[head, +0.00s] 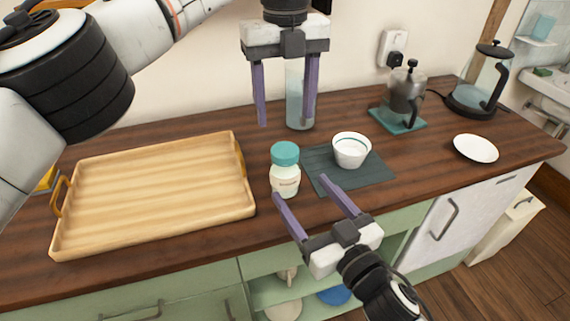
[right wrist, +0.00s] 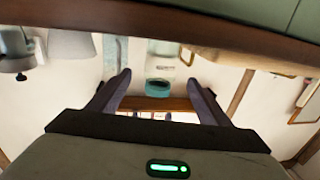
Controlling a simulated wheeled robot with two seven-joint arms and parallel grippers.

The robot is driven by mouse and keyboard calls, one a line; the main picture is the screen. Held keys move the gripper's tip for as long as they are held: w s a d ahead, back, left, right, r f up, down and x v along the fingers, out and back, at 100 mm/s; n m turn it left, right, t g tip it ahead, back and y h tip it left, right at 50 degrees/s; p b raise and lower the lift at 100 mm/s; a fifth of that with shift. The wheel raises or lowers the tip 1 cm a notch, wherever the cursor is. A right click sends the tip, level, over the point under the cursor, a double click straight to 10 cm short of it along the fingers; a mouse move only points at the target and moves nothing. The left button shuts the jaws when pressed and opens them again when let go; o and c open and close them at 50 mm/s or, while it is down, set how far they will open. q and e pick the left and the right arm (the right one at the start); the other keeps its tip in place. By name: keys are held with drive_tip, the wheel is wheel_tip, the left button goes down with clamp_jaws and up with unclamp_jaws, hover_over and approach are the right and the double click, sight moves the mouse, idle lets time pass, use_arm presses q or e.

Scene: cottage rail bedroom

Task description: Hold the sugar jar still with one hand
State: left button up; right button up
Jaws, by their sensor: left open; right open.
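The sugar jar (head: 285,181), a small white jar with a teal lid and a label, stands upright on the wooden counter. Its lid also shows between my fingers in the right wrist view (right wrist: 158,87), which looks upside down. My right gripper (head: 301,189) is open and empty at the counter's front edge, just in front and to the right of the jar. My left gripper (head: 285,120) is open and empty, pointing down above and behind the jar. Neither gripper appears to touch the jar.
A wooden tray (head: 150,192) lies left of the jar. A white bowl (head: 350,152) sits on a dark mat (head: 372,173) to its right. A tall glass (head: 299,112) stands behind.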

sight(290, 176)
use_arm(q)
drive_tip(key=shift+s, duration=0.15)
use_arm(e)
drive_tip(key=x, duration=0.9)
drive_tip(key=shift+s, duration=0.1)
